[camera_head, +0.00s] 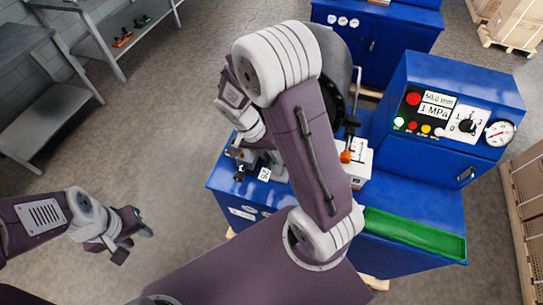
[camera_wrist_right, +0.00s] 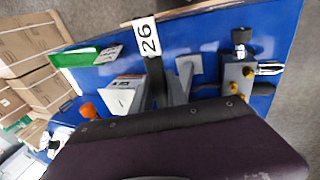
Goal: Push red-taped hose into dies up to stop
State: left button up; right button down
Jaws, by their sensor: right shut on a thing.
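The crimper's dark round die head (camera_head: 336,70) stands mostly behind my right arm in the head view, so its die opening is hidden. In the wrist view my right gripper (camera_wrist_right: 168,82) shows two grey fingers, shut on a dark piece that looks like the black hose (camera_wrist_right: 156,78). A white tag marked 26 (camera_wrist_right: 148,37) is at its upper end, and a tag also shows in the head view (camera_head: 264,174). I cannot make out red tape or how far the hose reaches into the dies. My left gripper (camera_head: 134,244) is open and empty over the floor, left of the bench.
The blue control cabinet (camera_head: 448,120) with gauge and dial stands right of the arm. A green tray (camera_head: 415,233) lies at the bench's front right. A block with brass fittings (camera_wrist_right: 238,80) is near the gripper.

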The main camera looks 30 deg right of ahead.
jog(key=shift+r+p, duration=0.4)
grip_release()
dwell(0.4)
dwell(0.4)
jog(key=p+v, duration=0.5)
jog(key=v, duration=0.2)
jog(key=shift+p, duration=0.3)
dwell(0.4)
